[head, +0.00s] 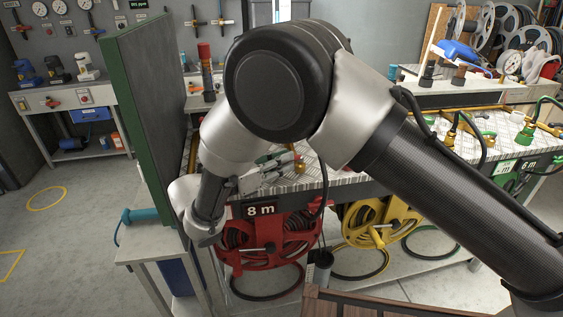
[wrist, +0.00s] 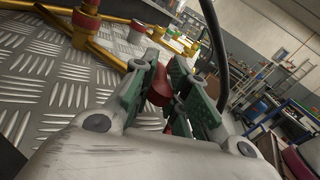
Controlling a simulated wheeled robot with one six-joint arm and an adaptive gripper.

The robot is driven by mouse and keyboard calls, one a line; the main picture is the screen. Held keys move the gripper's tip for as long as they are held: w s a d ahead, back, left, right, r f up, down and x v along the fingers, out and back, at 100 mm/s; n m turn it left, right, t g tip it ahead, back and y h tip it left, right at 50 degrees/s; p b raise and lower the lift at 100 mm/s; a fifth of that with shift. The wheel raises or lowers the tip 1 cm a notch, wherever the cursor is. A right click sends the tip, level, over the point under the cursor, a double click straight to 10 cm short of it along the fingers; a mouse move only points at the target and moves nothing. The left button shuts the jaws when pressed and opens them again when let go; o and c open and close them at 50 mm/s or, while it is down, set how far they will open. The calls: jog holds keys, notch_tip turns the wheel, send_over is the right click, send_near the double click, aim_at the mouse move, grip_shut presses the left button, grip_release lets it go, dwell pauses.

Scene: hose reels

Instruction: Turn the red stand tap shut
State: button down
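The red hose reel (head: 265,243) hangs under the metal-topped bench, below a sign reading 8 m. My gripper (head: 280,172) is low over the bench top above this reel, with my arm covering much of that area. In the wrist view, my gripper's green-padded fingers (wrist: 166,72) stand apart. A red rounded part (wrist: 160,88), seemingly the tap's handle, shows between them. Whether the fingers touch it cannot be told. The tap's body is mostly hidden by the fingers; which way its handle is turned is unclear.
A yellow reel (head: 378,222) hangs to the right of the red one. Brass pipe (wrist: 110,52) and a red-banded fitting (wrist: 86,22) stand on the tread-plate top (wrist: 45,75). A green-edged panel (head: 150,110) rises close on the left. A black hose (wrist: 215,45) passes near my fingers.

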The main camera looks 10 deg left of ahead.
jog(key=c, duration=1.5)
grip_release()
jog(key=shift+r, duration=0.15)
jog(key=shift+o, duration=0.2)
jog(key=v, duration=1.2)
